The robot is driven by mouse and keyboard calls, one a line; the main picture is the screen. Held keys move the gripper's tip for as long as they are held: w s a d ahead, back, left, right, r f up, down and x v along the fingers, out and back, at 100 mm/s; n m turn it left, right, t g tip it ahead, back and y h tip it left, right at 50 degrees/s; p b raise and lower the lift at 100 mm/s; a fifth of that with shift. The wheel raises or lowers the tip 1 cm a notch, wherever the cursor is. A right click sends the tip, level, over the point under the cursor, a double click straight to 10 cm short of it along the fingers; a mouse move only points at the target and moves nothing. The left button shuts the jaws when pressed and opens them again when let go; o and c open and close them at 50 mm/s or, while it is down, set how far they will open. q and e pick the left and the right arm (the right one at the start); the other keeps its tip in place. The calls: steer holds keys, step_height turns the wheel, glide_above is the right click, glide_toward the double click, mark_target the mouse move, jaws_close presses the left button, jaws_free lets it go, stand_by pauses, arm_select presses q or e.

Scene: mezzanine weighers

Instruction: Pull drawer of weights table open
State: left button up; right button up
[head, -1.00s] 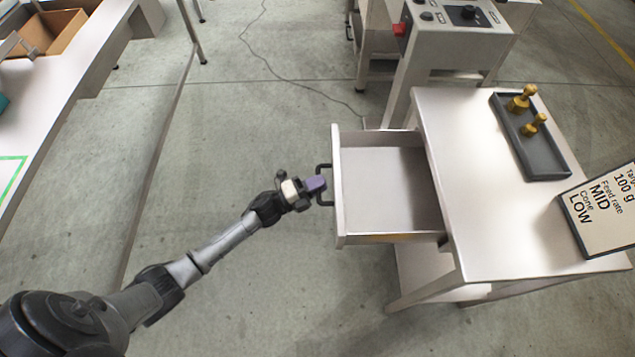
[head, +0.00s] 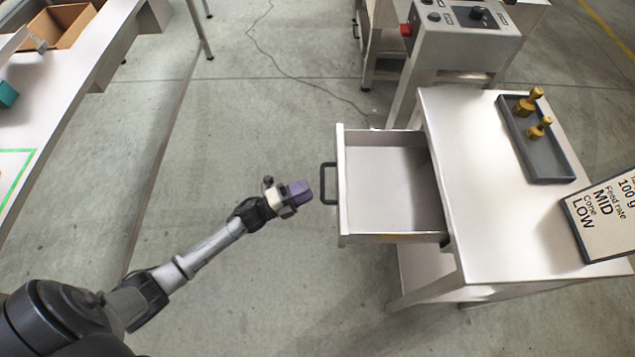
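The drawer (head: 393,188) of the weights table (head: 468,155) stands pulled out to the left, and its inside looks empty. Its black handle (head: 326,184) is on the drawer's left front. My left gripper (head: 301,190), with purple fingertips, is just left of the handle, with a small gap between them. It holds nothing that I can see. The fingertips look close together, but whether they are open or shut is unclear. My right gripper is not in view.
On the table are a dark tray (head: 546,163) with brass weights (head: 530,101) and a sign (head: 604,222). A control box (head: 463,38) stands behind. A long bench (head: 72,88) runs along the left. Bare floor lies between.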

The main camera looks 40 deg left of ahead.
arm_select(q)
steer(key=v, duration=0.8)
steer(key=shift+p, duration=0.35)
